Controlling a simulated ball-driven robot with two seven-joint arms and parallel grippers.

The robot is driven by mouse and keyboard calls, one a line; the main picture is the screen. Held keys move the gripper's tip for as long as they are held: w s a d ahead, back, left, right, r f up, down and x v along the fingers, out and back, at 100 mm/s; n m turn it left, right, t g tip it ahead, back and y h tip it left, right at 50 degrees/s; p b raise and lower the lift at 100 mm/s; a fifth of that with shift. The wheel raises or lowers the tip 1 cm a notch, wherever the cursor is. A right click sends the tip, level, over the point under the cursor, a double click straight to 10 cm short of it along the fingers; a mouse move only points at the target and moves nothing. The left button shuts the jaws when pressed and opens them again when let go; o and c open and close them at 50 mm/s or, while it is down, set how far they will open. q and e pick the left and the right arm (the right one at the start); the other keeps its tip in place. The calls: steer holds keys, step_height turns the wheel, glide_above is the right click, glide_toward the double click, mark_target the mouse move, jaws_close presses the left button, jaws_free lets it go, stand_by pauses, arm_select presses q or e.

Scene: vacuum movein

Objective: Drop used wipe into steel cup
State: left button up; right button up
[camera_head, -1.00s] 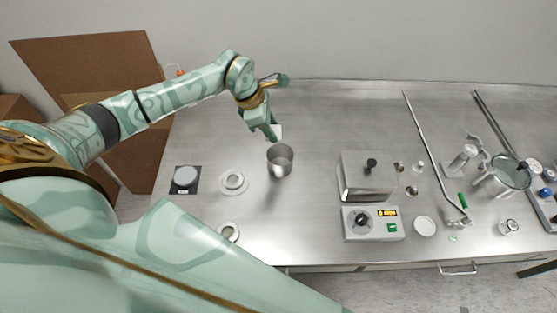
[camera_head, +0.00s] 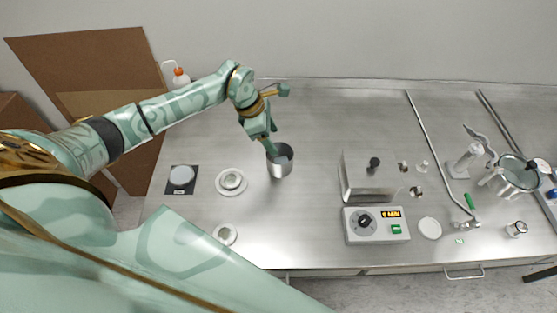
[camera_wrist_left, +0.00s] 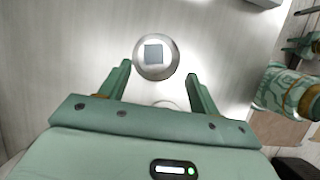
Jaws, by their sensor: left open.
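The steel cup (camera_head: 281,168) stands upright on the steel bench, left of the middle. My left gripper (camera_head: 272,152) is above the cup's left rim, fingers pointing down. In the left wrist view the left gripper (camera_wrist_left: 158,73) is open, its two fingers apart with nothing between them. The round mouth of the cup (camera_wrist_left: 170,66) lies beyond the fingertips. The used wipe (camera_wrist_left: 153,53), a small grey-blue square, shows within the cup's mouth; how deep it lies I cannot tell.
A heating unit with a dial (camera_head: 376,225) stands right of the cup. White dishes (camera_head: 231,182) and a dark pad with a white disc (camera_head: 181,179) lie to the left. Glassware and rods crowd the right side. The bench behind the cup is clear.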

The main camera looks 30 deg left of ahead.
arm_select(q)
steer(key=v, duration=1.6)
steer(key=shift+s, duration=0.15)
steer(key=shift+r, duration=0.1)
